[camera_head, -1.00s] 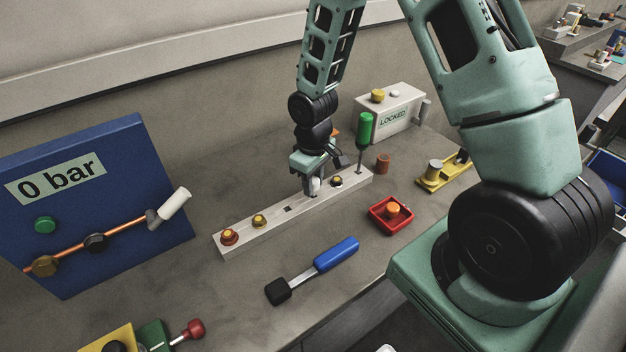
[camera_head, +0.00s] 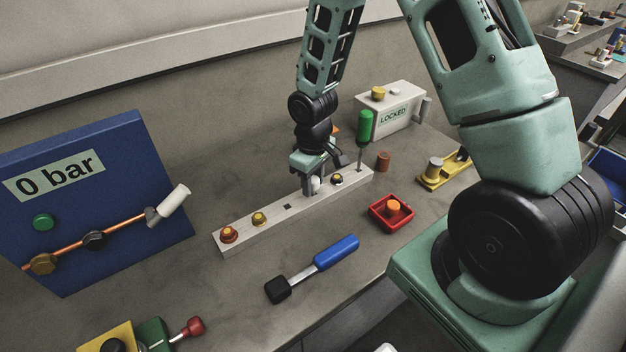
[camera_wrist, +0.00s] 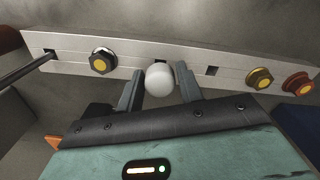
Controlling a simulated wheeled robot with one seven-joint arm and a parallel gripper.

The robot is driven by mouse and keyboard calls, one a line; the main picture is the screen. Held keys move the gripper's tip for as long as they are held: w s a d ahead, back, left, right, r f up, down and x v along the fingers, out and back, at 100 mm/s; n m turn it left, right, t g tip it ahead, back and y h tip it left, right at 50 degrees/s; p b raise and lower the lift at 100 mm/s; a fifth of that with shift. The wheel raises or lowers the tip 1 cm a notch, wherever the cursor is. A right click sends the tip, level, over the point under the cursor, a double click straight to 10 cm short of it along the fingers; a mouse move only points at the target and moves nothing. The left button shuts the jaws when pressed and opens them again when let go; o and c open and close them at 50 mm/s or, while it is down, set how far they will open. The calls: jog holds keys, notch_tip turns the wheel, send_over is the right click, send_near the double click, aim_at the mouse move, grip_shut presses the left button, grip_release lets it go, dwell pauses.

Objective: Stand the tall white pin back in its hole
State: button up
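The tall white pin (camera_wrist: 159,77) shows its rounded top between my fingers in the wrist view. It is a small white shape (camera_head: 315,184) at the rail in the head view. My gripper (camera_wrist: 160,72) is over the pale rail (camera_head: 268,222), pointing down, with a finger close against each side of the pin. A dark square hole edge (camera_wrist: 160,61) shows just beyond the pin's top. The pin looks roughly upright; its lower end is hidden, so I cannot tell whether it is in the hole. Another square hole (camera_wrist: 212,71) in the rail is empty.
Yellow-topped fittings (camera_head: 259,219) sit along the rail. A green-handled screwdriver (camera_head: 364,128) stands at its far end, near my wrist. A red tray (camera_head: 376,222) and a blue-handled tool (camera_head: 336,253) lie in front. A blue gauge panel (camera_head: 120,150) stands left.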

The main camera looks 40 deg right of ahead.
jog(key=o, duration=0.6)
jog(key=shift+c, duration=0.2)
notch_tip(320, 180, up, 17)
jog(key=shift+r+b, duration=0.2)
jog(key=shift+b, duration=0.2)
